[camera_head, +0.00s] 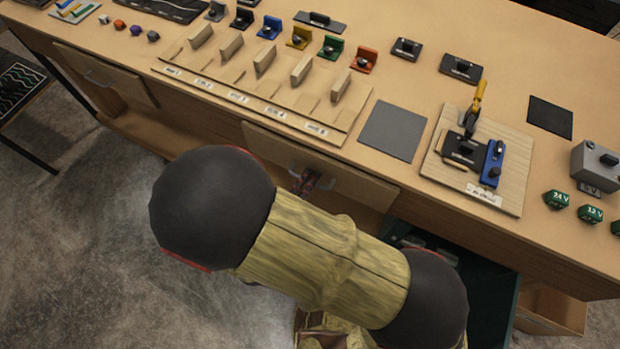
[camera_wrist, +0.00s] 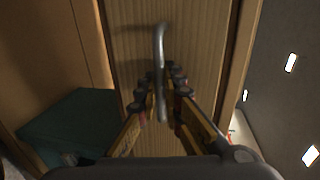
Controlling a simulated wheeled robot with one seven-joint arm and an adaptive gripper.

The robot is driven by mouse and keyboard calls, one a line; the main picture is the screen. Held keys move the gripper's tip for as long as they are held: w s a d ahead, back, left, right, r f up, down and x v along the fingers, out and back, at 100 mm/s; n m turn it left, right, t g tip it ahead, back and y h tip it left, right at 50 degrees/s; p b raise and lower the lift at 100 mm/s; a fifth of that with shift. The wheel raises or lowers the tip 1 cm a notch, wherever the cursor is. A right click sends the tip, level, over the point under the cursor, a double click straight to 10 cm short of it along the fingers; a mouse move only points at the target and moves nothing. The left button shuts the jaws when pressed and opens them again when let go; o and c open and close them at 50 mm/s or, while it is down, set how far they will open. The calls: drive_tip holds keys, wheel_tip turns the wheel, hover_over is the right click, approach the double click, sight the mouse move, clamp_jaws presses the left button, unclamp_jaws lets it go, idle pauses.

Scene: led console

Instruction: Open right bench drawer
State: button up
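The bench's right drawer has a wooden front (camera_head: 362,186) below the worktop, partly hidden by my arm. Its grey bar handle (camera_head: 325,184) shows just beyond my arm. In the wrist view the handle (camera_wrist: 161,50) is a curved metal bar standing off the drawer front (camera_wrist: 205,45). My gripper (camera_wrist: 163,92) is at the handle, with one finger on each side of the bar. The fingers look apart, with a little space beside the bar; I cannot make out firm contact. In the head view only a small part of my gripper (camera_head: 305,182) shows.
The left drawer (camera_head: 105,75) looks shut. A dark green bin (camera_head: 505,305) stands under the bench at the right, near my arm; it also shows in the wrist view (camera_wrist: 75,125). The worktop (camera_head: 300,85) holds a slotted board, coloured parts and a clamp fixture. Open floor (camera_head: 80,230) lies at the left.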

clamp_jaws()
idle(0.3)
drive_tip(key=shift+s, duration=0.1)
